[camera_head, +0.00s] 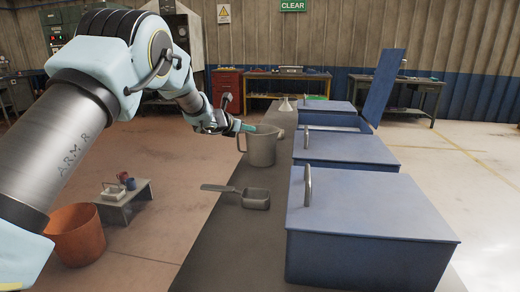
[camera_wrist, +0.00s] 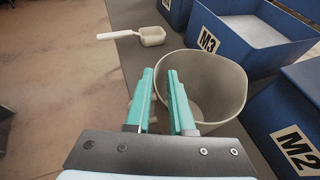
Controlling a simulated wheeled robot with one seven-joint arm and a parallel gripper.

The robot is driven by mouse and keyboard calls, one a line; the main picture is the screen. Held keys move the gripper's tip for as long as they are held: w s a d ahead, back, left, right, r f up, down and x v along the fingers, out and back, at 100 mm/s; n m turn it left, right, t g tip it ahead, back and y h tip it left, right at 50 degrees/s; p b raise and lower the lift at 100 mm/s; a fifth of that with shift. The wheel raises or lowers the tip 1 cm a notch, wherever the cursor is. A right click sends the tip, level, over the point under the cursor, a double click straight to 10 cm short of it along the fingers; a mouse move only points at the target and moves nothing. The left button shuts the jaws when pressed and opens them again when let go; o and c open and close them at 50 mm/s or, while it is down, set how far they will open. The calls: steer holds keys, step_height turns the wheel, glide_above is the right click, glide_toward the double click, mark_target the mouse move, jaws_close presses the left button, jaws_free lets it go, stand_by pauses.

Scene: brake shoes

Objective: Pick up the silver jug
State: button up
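The silver jug (camera_head: 262,150) stands upright on the long grey bench, its handle (camera_head: 240,141) on the left. My gripper (camera_head: 246,127) is beside the rim on the handle side. In the wrist view the open-topped jug (camera_wrist: 228,82) lies just right of the fingers. My gripper's two teal fingers (camera_wrist: 160,76) are apart there, with a narrow gap at the tips. The right finger overlaps the jug's near left wall in the picture. The handle is mostly hidden by the fingers, and I cannot tell whether it lies between them or is touched.
A grey scoop (camera_head: 254,198) lies on the bench (camera_head: 215,255) in front of the jug. A pale scoop-like item (camera_wrist: 152,37) lies beyond it. Blue boxes (camera_head: 345,150) line the bench's right side, close to the jug. Box M3 (camera_wrist: 207,40) is open.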

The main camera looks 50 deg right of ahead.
jaws_close()
steer(key=shift+a+f, duration=0.1)
steer(key=shift+f, duration=0.15)
stand_by(0.8)
